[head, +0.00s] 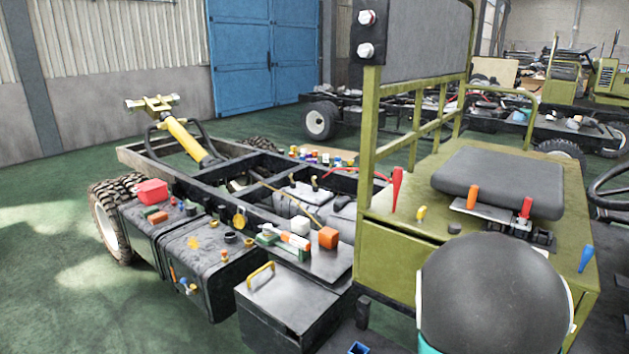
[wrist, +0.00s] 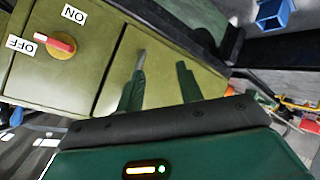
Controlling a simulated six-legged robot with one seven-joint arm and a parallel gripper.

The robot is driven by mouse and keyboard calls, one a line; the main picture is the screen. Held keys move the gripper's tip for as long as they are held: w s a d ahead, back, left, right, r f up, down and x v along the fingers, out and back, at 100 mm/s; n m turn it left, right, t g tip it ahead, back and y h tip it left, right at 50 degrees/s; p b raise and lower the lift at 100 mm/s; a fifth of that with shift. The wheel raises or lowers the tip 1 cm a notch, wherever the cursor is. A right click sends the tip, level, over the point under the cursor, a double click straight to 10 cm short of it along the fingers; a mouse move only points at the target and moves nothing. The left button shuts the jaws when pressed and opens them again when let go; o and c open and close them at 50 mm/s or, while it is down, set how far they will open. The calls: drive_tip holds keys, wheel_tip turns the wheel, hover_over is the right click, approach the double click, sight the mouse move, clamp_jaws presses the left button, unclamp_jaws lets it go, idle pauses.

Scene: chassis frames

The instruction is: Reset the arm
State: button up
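My gripper (wrist: 162,62) shows in the wrist view, with its two dark green fingers apart and nothing seen between them. The fingers are in front of an olive-green panel (wrist: 172,40); I cannot tell how far they are from it. A rotary switch (wrist: 55,43) with a red and white handle on a yellow base sits on the panel left of the fingers, beside ON and OFF labels. The handle points toward OFF. In the head view my gripper cannot be made out. A large dark rounded shape, which may be part of my arm, covers the lower right.
A chassis frame (head: 262,158) with black boxes and several small coloured parts fills the head view's middle. A grey seat cushion (head: 498,182) lies on the olive cab body. A blue open box (wrist: 273,14) is at the wrist view's top right. Green floor (head: 50,240) is clear at left.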

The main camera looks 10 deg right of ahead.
drive_tip(key=s+a+r+y, duration=0.1)
drive_tip(key=a+r+y, duration=0.2)
drive_tip(key=a+r, duration=0.4)
drive_tip(key=a+r+y, duration=0.3)
drive_tip(key=a+r, duration=0.2)
drive_tip(key=a, duration=0.5)
drive_tip(key=s+a+r+g, duration=0.1)
drive_tip(key=s+a+r, duration=0.3)
drive_tip(key=s, duration=0.3)
drive_tip(key=s+a+r+g+y, duration=0.1)
drive_tip(key=s+a+r+g, duration=0.1)
drive_tip(key=s+a+r, duration=0.2)
drive_tip(key=s+r, duration=0.1)
drive_tip(key=s, duration=0.1)
drive_tip(key=shift+s+a, duration=0.15)
drive_tip(key=shift+s, duration=0.2)
